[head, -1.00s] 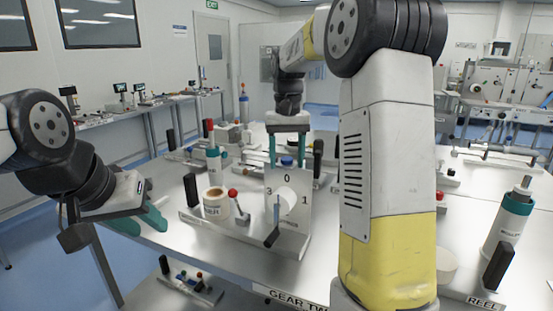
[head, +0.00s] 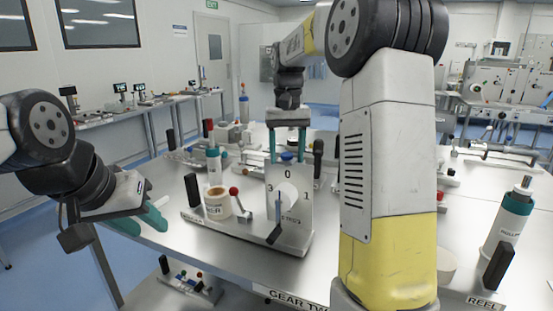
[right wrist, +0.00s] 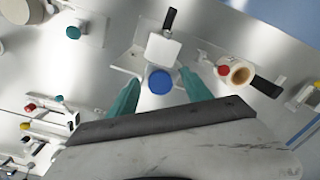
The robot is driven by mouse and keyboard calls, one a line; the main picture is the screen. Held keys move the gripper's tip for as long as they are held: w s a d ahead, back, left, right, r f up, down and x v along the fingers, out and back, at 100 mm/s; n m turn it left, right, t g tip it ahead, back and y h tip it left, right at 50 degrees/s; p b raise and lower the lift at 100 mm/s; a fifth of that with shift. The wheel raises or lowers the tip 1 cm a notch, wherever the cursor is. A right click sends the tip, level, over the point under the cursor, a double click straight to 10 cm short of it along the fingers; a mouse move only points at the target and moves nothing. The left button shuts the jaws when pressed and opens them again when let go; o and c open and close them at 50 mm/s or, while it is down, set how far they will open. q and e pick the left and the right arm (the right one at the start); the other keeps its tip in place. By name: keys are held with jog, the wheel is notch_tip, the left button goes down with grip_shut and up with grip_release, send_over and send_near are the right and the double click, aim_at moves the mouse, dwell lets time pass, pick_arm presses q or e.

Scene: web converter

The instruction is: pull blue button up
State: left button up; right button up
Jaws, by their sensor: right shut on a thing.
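The blue button (head: 287,157) is on top of a white upright plate (head: 300,180) marked 0, 1 and 3, with a white knob and a dark-tipped handle in front. My right gripper (head: 287,156) points down over the plate, its teal fingers on either side of the button and shut on it. In the right wrist view the round blue button (right wrist: 160,82) lies between the fingers (right wrist: 159,92); the exact contact is hard to see. My left gripper (head: 150,222) is at the left table edge, away from the plate; its jaw opening is unclear.
On the plate's base are a tape roll (head: 217,203), a red-ball lever (head: 234,191) and a black post (head: 192,190). Other devices crowd the table's back. My right arm hides the area right of the plate.

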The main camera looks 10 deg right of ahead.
aim_at(287, 154)
jog(key=shift+r, duration=0.5)
jog(key=o, duration=1.6)
jog(key=shift+f, duration=0.1)
jog(key=shift+r, duration=3)
jog(key=shift+s, duration=0.1)
